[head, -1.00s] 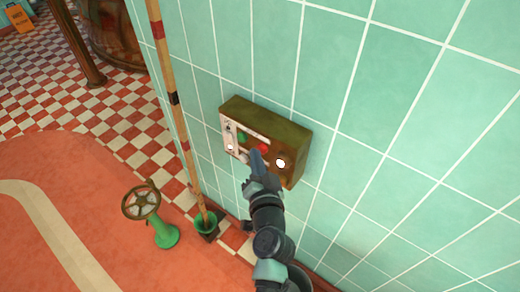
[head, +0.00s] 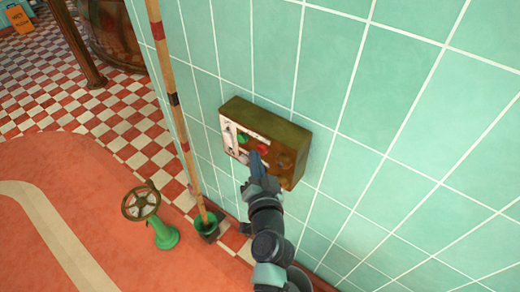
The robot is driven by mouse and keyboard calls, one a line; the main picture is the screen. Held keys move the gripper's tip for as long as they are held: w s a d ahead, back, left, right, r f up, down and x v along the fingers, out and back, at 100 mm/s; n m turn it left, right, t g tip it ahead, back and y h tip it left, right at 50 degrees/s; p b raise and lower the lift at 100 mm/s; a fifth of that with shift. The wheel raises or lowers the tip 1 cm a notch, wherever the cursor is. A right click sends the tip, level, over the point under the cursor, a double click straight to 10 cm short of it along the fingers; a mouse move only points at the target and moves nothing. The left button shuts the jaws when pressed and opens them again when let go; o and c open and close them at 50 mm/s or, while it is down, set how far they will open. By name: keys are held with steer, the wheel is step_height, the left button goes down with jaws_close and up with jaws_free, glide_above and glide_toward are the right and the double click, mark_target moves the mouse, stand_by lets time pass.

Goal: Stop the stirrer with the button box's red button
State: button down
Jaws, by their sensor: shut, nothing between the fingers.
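The button box (head: 266,125) is a brownish box fixed to the green tiled wall, with a pale panel at its left. The red button (head: 263,149) shows on its front, to the right of the green button (head: 242,139). My gripper (head: 256,160) is shut and empty, its tips at the box's front just below and left of the red button. It hides part of the front, and I cannot tell whether the tips touch the button. A lamp (head: 281,162) at the right of the front is dark. The stirrer is not identifiable in view.
A striped pole (head: 174,100) stands in a green base at the wall, left of the box. A green-footed handwheel (head: 142,203) stands on the red floor. A copper vessel (head: 112,32), a brown post and an orange sign (head: 20,18) are at the back left.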

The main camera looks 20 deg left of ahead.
steer(key=shift+s+a, duration=0.15)
steer(key=shift+s, duration=0.2)
steer(key=shift+s+a+p, duration=0.2)
steer(key=shift+s+a, duration=0.1)
steer(key=shift+s, duration=0.5)
steer(key=shift+s+a+p, duration=0.2)
steer(key=shift+s+a, duration=0.1)
steer(key=shift+s, duration=0.45)
steer(key=shift+s+a+p, duration=0.2)
steer(key=shift+s+a, duration=0.1)
steer(key=shift+s, duration=0.5)
steer(key=w+d+r+n+t+p, duration=0.1)
steer(key=w+d+r+n+t, duration=0.15)
steer(key=r, duration=1.35)
steer(key=w+d+r+n+t+p, duration=0.1)
steer(key=w+d+r+t, duration=0.15)
steer(key=r, duration=1.25)
steer(key=s+d+r+t+h, duration=0.2)
steer(key=s+r, duration=0.3)
steer(key=r, duration=0.4)
steer(key=s+d+r+t+h+p, duration=0.1)
steer(key=s+d+r, duration=0.4)
steer(key=r, duration=0.5)
steer(key=s+d+r+m+t+h, duration=0.1)
steer(key=s+d+r+t+h, duration=0.3)
steer(key=r, duration=0.5)
steer(key=shift+s+r+t, duration=0.3)
steer(key=shift+s+r, duration=0.05)
steer(key=shift+s, duration=0.25)
